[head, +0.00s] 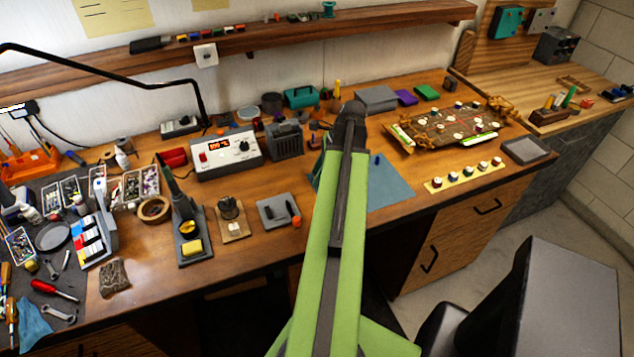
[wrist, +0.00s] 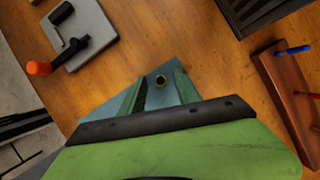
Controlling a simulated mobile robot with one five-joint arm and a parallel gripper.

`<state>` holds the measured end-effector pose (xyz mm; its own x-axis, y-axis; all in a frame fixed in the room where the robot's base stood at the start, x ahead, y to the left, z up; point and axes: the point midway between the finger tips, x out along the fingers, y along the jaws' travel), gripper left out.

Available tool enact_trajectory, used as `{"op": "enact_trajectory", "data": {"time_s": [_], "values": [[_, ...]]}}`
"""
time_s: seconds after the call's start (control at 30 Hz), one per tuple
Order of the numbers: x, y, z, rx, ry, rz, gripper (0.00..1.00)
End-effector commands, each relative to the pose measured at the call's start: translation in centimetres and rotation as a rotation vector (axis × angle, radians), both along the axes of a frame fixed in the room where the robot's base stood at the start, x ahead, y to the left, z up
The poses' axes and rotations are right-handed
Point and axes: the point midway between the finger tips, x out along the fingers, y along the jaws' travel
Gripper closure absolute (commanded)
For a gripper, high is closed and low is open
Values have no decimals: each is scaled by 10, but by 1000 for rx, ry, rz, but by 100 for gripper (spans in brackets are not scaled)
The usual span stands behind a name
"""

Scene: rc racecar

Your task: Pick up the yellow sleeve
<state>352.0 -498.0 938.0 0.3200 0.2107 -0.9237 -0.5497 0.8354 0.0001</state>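A small yellow ring-shaped piece with a dark centre, which looks like the yellow sleeve (wrist: 160,79), stands on a blue-grey mat (wrist: 122,103) in the wrist view. My gripper (wrist: 160,76) is open, its two green fingers pointing at the mat. The sleeve shows in the gap between the fingertips, apart from both. I cannot tell how far above the mat the fingertips are. In the head view the mat (head: 392,188) lies on the workbench, partly covered by my green arm.
In the wrist view a grey plate (wrist: 88,30) with an orange-tipped black tool lies upper left. A reddish-brown rack (wrist: 285,100) with pens is at right, and a dark vented box (wrist: 250,12) at the top. A soldering station (head: 226,155) stands left of my arm.

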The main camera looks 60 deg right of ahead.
Motion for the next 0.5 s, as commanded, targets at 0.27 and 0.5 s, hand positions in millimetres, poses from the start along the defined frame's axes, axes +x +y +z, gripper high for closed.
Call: {"op": "enact_trajectory", "data": {"time_s": [0.27,0.5], "values": [[0,0,1,0,0,0,91],[0,0,1,0,0,0,100]]}}
